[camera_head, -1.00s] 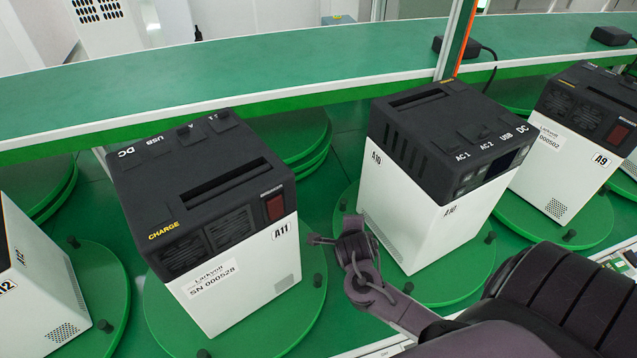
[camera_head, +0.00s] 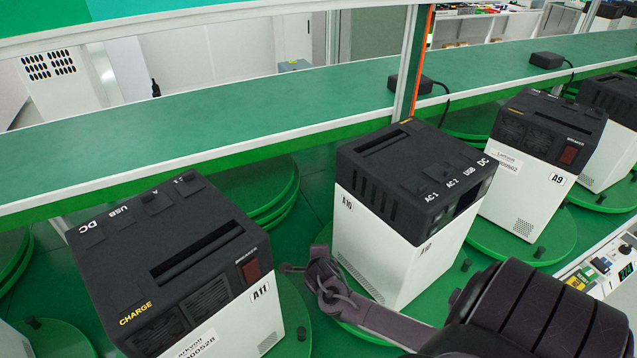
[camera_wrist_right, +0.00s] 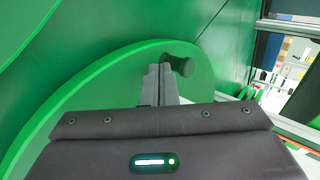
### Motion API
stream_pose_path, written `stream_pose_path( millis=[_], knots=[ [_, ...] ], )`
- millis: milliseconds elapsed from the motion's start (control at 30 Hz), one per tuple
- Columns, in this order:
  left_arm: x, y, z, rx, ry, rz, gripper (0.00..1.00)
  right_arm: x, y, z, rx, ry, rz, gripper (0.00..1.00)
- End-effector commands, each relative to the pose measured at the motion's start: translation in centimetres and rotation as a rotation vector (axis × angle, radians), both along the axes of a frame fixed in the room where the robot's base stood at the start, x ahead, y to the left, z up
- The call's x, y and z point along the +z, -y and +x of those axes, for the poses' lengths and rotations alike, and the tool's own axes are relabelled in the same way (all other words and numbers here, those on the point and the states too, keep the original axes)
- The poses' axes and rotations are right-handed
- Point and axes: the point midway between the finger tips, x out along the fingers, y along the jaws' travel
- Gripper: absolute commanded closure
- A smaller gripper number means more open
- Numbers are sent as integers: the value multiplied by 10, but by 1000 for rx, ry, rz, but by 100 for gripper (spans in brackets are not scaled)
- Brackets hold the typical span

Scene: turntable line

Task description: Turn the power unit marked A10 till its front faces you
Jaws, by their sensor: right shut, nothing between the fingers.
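The power unit A10 (camera_head: 385,240) is a white box with a black top, standing on a round green turntable (camera_head: 372,336). In the head view its vented side faces left and its side with the display, below the AC, USB and DC marks, faces the lower right. My right gripper (camera_head: 292,268) is at the turntable's left rim, left of the unit and apart from it. In the right wrist view the shut fingers (camera_wrist_right: 158,72) are beside a dark peg (camera_wrist_right: 182,66) on the green rim; whether they touch it is unclear. My left gripper is out of view.
Unit A11 (camera_head: 230,310) stands close on the left and unit A9 (camera_head: 520,190) on the right, each on its own turntable. A green shelf (camera_head: 250,105) with a white edge and an upright post (camera_head: 410,65) runs behind. A dark peg (camera_head: 466,265) stands right of A10.

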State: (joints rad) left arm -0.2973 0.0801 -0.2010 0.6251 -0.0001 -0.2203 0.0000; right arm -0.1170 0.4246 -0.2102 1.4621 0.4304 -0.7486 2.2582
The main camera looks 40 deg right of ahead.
Motion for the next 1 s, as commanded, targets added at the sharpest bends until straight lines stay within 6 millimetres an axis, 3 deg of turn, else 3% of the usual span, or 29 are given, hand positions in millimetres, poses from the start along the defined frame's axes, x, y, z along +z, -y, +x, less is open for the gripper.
stream_pose_path(
  millis=[500,667,1000],
  knots=[
    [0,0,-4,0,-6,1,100,-4,3,4,-1,1,2,100],
    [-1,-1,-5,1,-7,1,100,0,5,14,-2,13,8,100],
    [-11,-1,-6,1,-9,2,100,-6,22,26,-37,8,5,100]
  ],
)
